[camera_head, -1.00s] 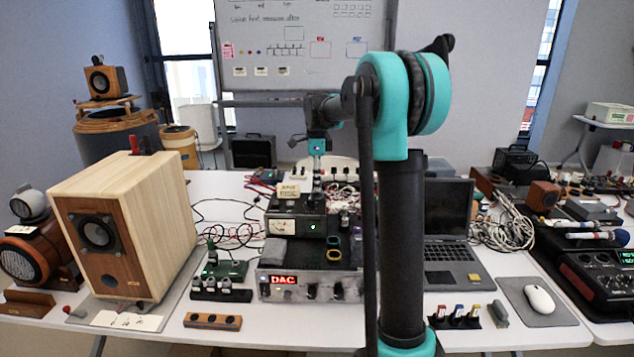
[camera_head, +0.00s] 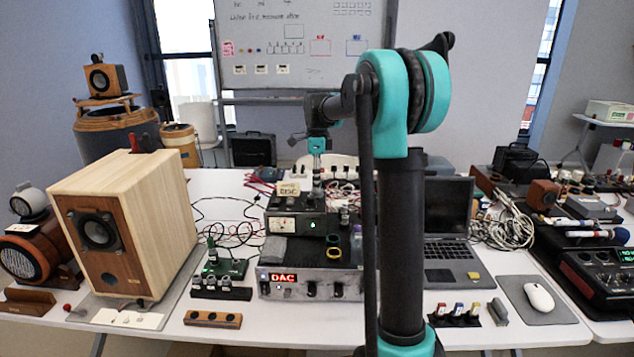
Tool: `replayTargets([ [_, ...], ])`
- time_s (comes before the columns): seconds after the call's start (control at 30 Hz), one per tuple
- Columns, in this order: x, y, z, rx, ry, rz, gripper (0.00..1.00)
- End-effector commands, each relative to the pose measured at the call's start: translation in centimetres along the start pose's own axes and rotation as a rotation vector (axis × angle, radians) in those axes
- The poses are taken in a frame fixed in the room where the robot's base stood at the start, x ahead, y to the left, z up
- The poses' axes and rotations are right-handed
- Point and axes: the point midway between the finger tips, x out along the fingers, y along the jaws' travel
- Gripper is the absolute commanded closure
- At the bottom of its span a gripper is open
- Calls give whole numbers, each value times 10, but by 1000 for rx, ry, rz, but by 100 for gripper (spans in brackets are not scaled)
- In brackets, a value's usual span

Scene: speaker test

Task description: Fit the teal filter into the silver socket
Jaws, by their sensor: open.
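My gripper (camera_head: 317,189) hangs at the end of my arm, pointing down over the stacked audio units in the middle of the table. It is small in this view and its jaws are open; no held thing shows between them. A dark ring-shaped piece, perhaps teal (camera_head: 333,240), and a yellow ring (camera_head: 333,253) sit at the front of the stack, right of the meter unit. I cannot tell for sure which piece is the teal filter. The silver socket cannot be made out clearly; small cylindrical parts (camera_head: 356,236) stand right of the rings, partly beside my upright arm.
The silver DAC unit (camera_head: 283,291) is at the base of the stack. A large wooden speaker (camera_head: 150,225) stands left, a laptop (camera_head: 447,250) right. A green board (camera_head: 223,269), a wooden holed block (camera_head: 212,320) and loose cables (camera_head: 503,232) lie around. Bare table shows in front.

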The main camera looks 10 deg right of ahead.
Motion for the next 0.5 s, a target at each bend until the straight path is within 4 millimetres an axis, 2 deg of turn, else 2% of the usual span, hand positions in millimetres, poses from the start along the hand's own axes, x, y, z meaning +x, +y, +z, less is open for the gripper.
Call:
replayTargets([
  [0.17, -25, 0, 0, 0, 0, 0, 54],
  [0.5, -94, 0, 0, 0, 0, 0, 54],
])
